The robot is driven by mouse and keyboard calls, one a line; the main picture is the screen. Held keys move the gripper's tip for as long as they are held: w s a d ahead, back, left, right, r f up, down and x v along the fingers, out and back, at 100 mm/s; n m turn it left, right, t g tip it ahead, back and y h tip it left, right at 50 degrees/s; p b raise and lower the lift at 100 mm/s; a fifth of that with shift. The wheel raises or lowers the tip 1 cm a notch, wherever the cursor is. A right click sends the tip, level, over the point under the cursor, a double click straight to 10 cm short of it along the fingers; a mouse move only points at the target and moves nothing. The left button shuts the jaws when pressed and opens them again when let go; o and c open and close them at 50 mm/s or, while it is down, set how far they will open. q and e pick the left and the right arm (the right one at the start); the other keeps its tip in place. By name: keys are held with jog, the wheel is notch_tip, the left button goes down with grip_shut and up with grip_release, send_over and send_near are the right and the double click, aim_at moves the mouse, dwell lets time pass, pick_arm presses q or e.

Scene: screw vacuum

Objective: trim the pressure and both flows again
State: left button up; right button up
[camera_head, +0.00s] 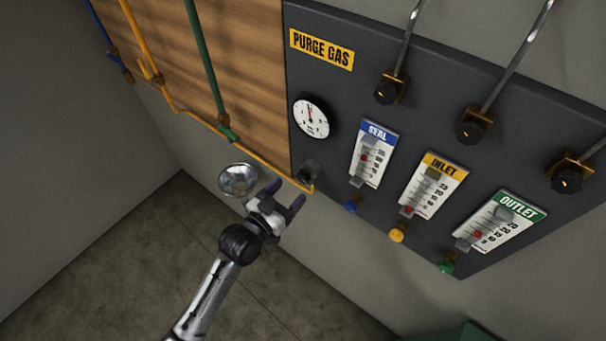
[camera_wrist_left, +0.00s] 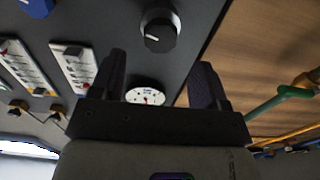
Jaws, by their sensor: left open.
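The dark purge gas panel (camera_head: 345,93) carries a round white pressure gauge (camera_head: 311,118) with a red needle. A black knob (camera_head: 308,172) sits below the gauge and shows large in the left wrist view (camera_wrist_left: 160,30). My left gripper (camera_head: 287,192) is open and empty, just below and left of this knob, apart from it. Three flow meters, SEAL (camera_head: 375,153), INLET (camera_head: 432,185) and OUTLET (camera_head: 498,222), step down to the right, each with a red float. Under them are a blue knob (camera_head: 351,206), a yellow knob (camera_head: 397,235) and a green knob (camera_head: 446,264). My right gripper is out of view.
A wooden board (camera_head: 245,50) with a green pipe (camera_head: 203,60) and yellow pipes (camera_head: 140,40) adjoins the panel on the left. A yellow pipe end reaches below the black knob. Brass-and-black fittings (camera_head: 475,125) with metal tubes stand out from the panel. The floor below is clear.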

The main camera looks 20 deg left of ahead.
aim_at(301, 178)
pick_arm(q)
jog(key=x, duration=0.6)
jog(key=shift+w+d, duration=0.15)
jog(key=shift+w, duration=0.1)
jog(key=c, duration=0.9)
